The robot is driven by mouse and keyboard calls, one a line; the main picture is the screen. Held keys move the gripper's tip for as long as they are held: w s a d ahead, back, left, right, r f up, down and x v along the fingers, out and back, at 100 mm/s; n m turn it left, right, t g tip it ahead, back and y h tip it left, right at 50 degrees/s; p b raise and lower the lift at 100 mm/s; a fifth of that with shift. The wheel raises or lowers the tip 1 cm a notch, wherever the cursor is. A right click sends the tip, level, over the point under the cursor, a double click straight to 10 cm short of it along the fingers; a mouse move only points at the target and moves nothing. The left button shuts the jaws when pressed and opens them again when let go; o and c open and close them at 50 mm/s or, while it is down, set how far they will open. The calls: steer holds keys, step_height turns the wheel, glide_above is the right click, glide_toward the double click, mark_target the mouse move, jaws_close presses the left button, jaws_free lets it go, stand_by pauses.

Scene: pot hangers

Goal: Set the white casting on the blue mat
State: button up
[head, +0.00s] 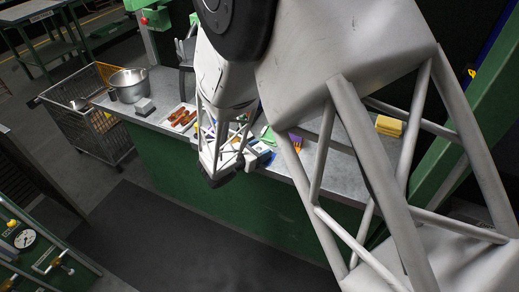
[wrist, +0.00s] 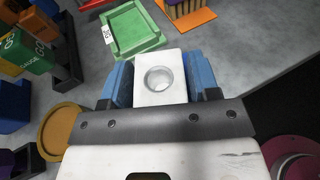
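The white casting (wrist: 160,92), a pale block with a round recess in its top, sits between the two blue finger pads of my gripper (wrist: 160,64) in the wrist view. Both pads appear to press against its sides. What lies directly under the casting is hidden, so I cannot tell whether it is lifted. I cannot make out the blue mat in the wrist view. In the head view my arm covers much of the bench, and the small blue patches beside my wrist are too small to identify.
The bench also bears a metal pot (head: 128,84) and yellow sponges (head: 388,126).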

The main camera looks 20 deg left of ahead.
steer(key=shift+o, duration=1.3)
steer(key=shift+r, duration=0.2)
steer(key=v, duration=1.2)
